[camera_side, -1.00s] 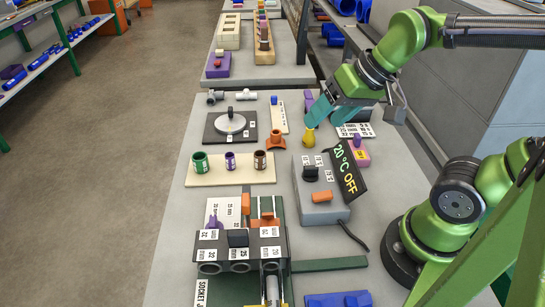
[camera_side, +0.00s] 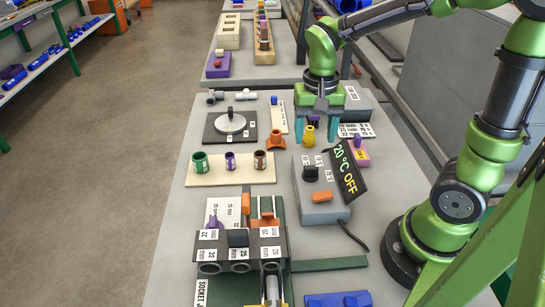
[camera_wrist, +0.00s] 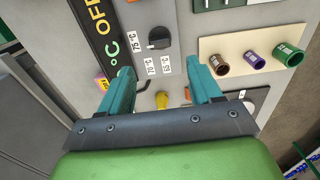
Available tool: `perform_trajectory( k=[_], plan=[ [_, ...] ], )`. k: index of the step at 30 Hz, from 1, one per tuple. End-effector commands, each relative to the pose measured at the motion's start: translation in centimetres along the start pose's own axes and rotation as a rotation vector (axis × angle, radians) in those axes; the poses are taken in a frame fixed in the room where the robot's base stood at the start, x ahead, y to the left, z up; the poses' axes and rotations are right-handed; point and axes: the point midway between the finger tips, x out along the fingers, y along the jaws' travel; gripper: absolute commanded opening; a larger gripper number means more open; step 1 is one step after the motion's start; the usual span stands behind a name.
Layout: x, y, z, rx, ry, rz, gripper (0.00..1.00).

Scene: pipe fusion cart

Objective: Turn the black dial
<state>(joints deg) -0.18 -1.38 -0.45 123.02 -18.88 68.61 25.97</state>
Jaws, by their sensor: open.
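The black dial (camera_side: 310,174) sits on top of a grey control box (camera_side: 322,212), beside small white temperature labels. In the wrist view the dial (camera_wrist: 159,38) lies just beyond my fingertips, with labels of 75, 70 and 65 °C around it. A tilted black display (camera_side: 347,172) on the box reads 20 °C OFF. My gripper (camera_side: 316,140) points down behind the box, apart from the dial. Its two teal fingers are spread in the wrist view (camera_wrist: 159,64), with nothing held between them.
A small yellow object (camera_side: 309,137) stands near my fingers. An orange piece (camera_side: 321,196) is on the front of the box.

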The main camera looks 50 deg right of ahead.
Motion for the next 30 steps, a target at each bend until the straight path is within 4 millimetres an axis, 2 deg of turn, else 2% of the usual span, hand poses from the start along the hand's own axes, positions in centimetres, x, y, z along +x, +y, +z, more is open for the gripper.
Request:
perform_trajectory(
  k=[1,6,12,18,26,30],
  plan=[
    [1.3,0.1,0.1,-0.001,-0.005,0.005,0.64],
    [4.9,0.1,0.1,0.0,-0.005,0.004,0.64],
    [7.9,0.0,0.0,-0.001,-0.002,0.002,0.64],
    [9.1,0.0,0.0,0.0,0.0,-0.001,0.64],
    [9.2,0.0,0.0,0.0,0.0,-0.001,0.64],
    [9.2,0.0,0.0,-0.001,0.001,-0.001,0.44]
  ],
)
